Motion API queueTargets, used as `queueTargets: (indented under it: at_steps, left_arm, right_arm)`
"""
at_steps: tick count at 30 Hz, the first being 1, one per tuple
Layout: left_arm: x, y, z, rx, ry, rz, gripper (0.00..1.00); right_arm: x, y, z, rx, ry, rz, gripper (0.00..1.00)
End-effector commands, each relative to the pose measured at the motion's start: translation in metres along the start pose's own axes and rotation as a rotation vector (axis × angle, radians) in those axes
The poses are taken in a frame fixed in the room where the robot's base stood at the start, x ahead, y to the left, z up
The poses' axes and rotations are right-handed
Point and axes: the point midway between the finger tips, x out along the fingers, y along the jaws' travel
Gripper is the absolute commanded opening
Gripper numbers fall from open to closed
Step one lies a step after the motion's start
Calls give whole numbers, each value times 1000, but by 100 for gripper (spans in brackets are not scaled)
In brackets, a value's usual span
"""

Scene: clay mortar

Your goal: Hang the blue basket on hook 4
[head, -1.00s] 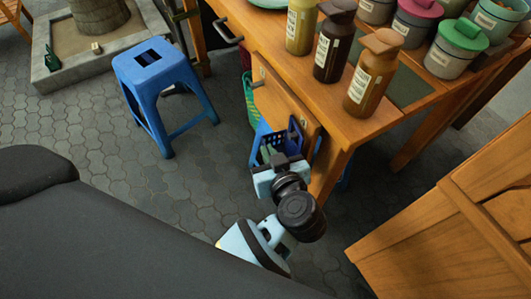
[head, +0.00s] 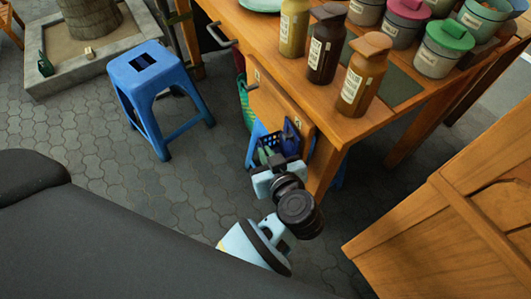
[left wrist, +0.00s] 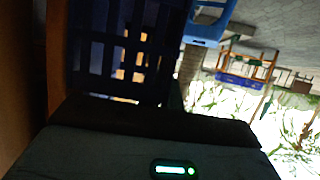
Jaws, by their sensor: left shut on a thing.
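The blue basket (head: 263,137) hangs low beside the wooden side panel (head: 282,103) at the end of the table. Something green shows in or behind it. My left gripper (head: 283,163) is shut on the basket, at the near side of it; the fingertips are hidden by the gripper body. In the left wrist view, the basket's dark blue lattice (left wrist: 118,45) fills the upper left, close to the camera. A small metal hook (head: 257,77) shows on the panel's upper left. The hook numbers cannot be read, so I cannot tell which is hook 4. My right gripper is out of view.
The wooden table (head: 330,130) carries several bottles (head: 364,75) and lidded jars (head: 444,48) above the basket. A blue stool (head: 150,70) stands to the left on open paving. A wooden cabinet (head: 450,220) is at the right.

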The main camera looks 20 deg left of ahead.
Motion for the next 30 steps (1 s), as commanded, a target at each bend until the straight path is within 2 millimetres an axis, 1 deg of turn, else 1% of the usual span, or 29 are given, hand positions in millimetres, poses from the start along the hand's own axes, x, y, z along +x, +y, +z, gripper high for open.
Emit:
queueTargets:
  at_steps: [1,9,10,15,24,30]
  left_arm:
    - [-2,9,-2,-4,1,32,0]
    - [-2,10,-2,-4,2,33,0]
    - [-2,10,-2,-4,2,33,9]
    - [-2,8,-2,-4,3,29,31]
    - [-1,5,-2,-1,2,21,31]
    - [-8,4,-6,-2,2,19,31]
  right_arm:
    - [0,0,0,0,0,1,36]
    - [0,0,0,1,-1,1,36]
    - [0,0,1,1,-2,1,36]
    - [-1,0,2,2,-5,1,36]
    - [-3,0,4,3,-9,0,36]
    - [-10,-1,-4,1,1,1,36]
